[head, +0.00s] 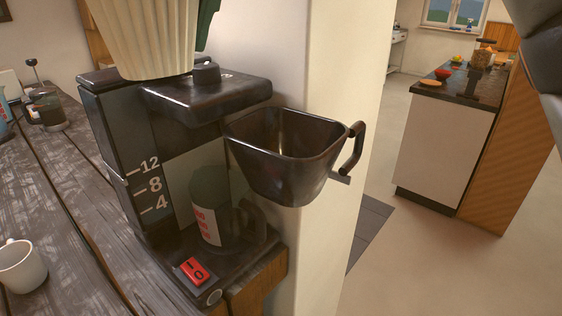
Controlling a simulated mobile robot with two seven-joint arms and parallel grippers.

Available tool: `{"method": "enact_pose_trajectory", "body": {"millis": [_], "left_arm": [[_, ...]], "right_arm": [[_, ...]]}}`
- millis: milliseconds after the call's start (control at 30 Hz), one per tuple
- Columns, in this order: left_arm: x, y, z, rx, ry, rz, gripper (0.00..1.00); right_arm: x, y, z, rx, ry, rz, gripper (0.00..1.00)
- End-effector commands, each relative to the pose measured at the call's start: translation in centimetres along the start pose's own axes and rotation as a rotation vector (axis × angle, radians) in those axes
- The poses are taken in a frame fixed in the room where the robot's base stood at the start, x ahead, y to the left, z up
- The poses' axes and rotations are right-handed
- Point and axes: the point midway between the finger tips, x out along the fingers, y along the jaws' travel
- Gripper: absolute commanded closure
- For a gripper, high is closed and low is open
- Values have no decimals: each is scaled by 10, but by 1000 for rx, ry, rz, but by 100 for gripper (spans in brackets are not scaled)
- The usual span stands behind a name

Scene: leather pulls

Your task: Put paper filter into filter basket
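The paper filter (148,38) is cream and pleated. It is upright at the top left of the head view, in front of the top of the coffee maker, and the frame cuts off its upper part. The dark, empty-looking filter basket (285,170) stands out to the right of the coffee maker (120,135), its open top facing up and its handle (354,150) on the right. The filter is apart from the basket, to its upper left. No gripper fingers show, so I cannot tell what holds the filter.
A jug (210,205) stands on the coffee maker's base behind a red switch (192,270). A white cup (20,266) and a glass press (47,108) are on the wooden counter (85,220). A dark green edge (207,22) shows beside the filter. A pale pillar (335,90) rises behind the basket.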

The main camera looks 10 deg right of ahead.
Motion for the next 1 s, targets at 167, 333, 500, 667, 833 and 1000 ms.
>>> {"method": "enact_pose_trajectory", "body": {"millis": [167, 333, 500, 667, 833, 1000], "left_arm": [[2, 0, 2, 0, -1, 1, 100], [1, 1, 2, -1, -1, 1, 100], [4, 1, 4, -1, -1, 1, 100], [4, 1, 5, -1, -1, 1, 100], [4, 1, 5, -1, -1, 1, 100], [6, 0, 8, -1, -2, 1, 100]], "right_arm": [[8, -39, 0, 7, 1, 2, 100], [17, -84, 0, 7, 1, 1, 100], [40, -121, -7, 3, 3, -1, 100], [54, -140, -11, 1, 2, 0, 100], [62, -150, -13, 2, 1, 1, 100], [84, -160, -22, 1, 1, -1, 100]]}}
